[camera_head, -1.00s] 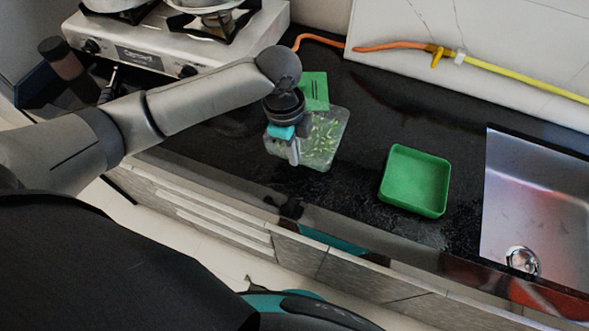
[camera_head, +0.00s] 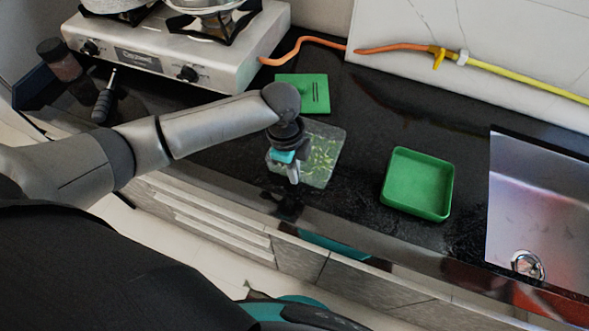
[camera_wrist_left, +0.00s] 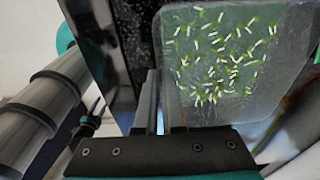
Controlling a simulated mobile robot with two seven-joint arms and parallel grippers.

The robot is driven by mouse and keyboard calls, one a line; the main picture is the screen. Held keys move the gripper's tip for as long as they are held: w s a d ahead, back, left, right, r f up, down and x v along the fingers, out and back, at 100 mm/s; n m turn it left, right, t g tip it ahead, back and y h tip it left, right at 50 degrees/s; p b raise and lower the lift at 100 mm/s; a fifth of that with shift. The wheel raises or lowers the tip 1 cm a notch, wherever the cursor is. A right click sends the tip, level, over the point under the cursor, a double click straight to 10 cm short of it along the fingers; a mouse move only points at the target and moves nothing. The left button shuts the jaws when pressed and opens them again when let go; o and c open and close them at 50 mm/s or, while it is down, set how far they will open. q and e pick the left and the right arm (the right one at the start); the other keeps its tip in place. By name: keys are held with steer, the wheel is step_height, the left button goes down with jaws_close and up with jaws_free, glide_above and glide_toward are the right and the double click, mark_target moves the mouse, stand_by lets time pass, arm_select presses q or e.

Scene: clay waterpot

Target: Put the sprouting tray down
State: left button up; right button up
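The sprouting tray (camera_head: 326,155) is a clear, shallow square tray with green and white sprouts in it. It is over the dark counter in the head view, in front of the flat green piece, and fills the upper right of the wrist view (camera_wrist_left: 275,85). My left gripper (camera_head: 293,174) is at the tray's left edge. In the wrist view its fingers (camera_wrist_left: 153,105) are close together on that edge. I cannot tell whether the tray's underside touches the counter. My right gripper is not in view.
An empty green square tray (camera_head: 418,183) stands to the right, beside the sink (camera_head: 535,200). A flat green slotted piece (camera_head: 303,93) lies behind. The gas stove (camera_head: 180,55) is at the back left, with an orange hose (camera_head: 325,41). Bare counter (camera_head: 368,135) lies between the trays.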

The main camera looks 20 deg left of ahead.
arm_select(q)
steer(key=o, duration=0.4)
steer(key=shift+r, duration=0.1)
steer(key=r+p, duration=0.1)
steer(key=r, duration=0.3)
steer(key=a+r+p, duration=0.1)
steer(key=r, duration=0.7)
steer(key=shift+a+p, duration=0.2)
steer(key=shift+p, duration=0.2)
